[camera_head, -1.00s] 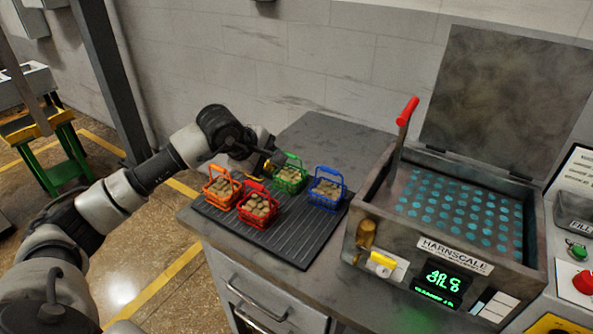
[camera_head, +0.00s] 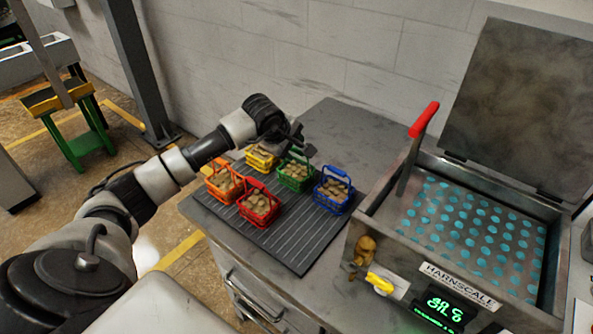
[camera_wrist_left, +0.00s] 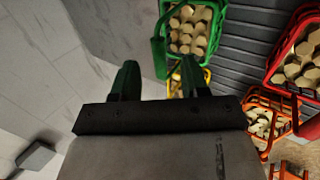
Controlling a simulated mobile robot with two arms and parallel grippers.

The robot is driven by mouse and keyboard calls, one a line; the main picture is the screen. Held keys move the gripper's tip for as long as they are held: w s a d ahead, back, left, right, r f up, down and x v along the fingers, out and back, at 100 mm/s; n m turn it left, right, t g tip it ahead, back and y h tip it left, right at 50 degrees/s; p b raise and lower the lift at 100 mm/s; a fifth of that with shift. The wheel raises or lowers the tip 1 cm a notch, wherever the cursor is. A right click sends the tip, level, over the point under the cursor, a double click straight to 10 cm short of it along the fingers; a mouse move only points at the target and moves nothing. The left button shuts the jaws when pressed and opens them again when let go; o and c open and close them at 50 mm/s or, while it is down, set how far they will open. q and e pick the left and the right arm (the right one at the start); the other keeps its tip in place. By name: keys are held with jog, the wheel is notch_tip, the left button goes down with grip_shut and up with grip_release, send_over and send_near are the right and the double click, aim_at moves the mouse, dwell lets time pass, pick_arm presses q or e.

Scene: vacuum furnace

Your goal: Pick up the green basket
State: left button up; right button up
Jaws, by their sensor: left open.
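The green basket (camera_head: 297,176), filled with tan pieces, stands at the back of the ribbed dark tray (camera_head: 285,240) in the head view. In the left wrist view the green basket (camera_wrist_left: 192,32) is at the top, just beyond the fingertips, its green handle at its left side. My left gripper (camera_head: 303,147) is above the back of the green basket in the head view. Whether a finger touches the handle cannot be told. My right gripper is in neither view.
Yellow (camera_head: 262,158), orange (camera_head: 224,185), red (camera_head: 259,206) and blue (camera_head: 333,192) baskets share the tray closely with the green one. An open metal machine (camera_head: 455,225) with a red-gripped lever (camera_head: 424,119) stands right of the tray. Bare counter lies behind.

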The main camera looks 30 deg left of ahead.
aim_at(295, 149)
pick_arm(q)
jog(key=shift+p+x, duration=0.4)
jog(key=shift+x, duration=1.45)
jog(key=shift+r, duration=0.1)
grip_shut()
jog(key=shift+r, duration=0.1)
